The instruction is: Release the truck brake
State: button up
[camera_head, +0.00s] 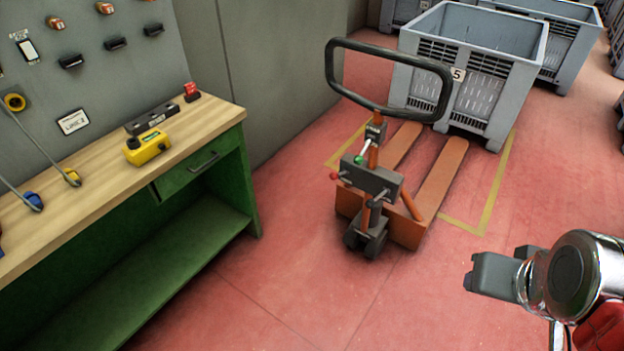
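The truck is an orange pallet truck (443,172) standing on the red floor in the middle. A black loop handle (447,90) rises from its front. Below the loop, a dark grey block (372,179) carries a red knob (333,177) on its left and a black knob (378,203) in front. A white lever with a green knob (359,160) leans above the block. I cannot tell which of these is the brake. My gripper (472,276) is at the lower right, pointing left, apart from the truck. I see it side-on, so its finger gap is hidden.
A grey crate marked 5 (465,76) stands behind the forks, with other crates beyond. A green workbench (215,120) fills the left, bearing a yellow device (148,147) and a red-topped item (191,91). The floor between bench, truck and gripper is clear.

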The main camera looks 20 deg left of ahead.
aim_at(333, 176)
jog(key=u, duration=0.85)
jog(key=k, duration=1.3)
jog(key=z, duration=0.55)
jog(key=i, duration=2.1)
jog(key=u, duration=0.75)
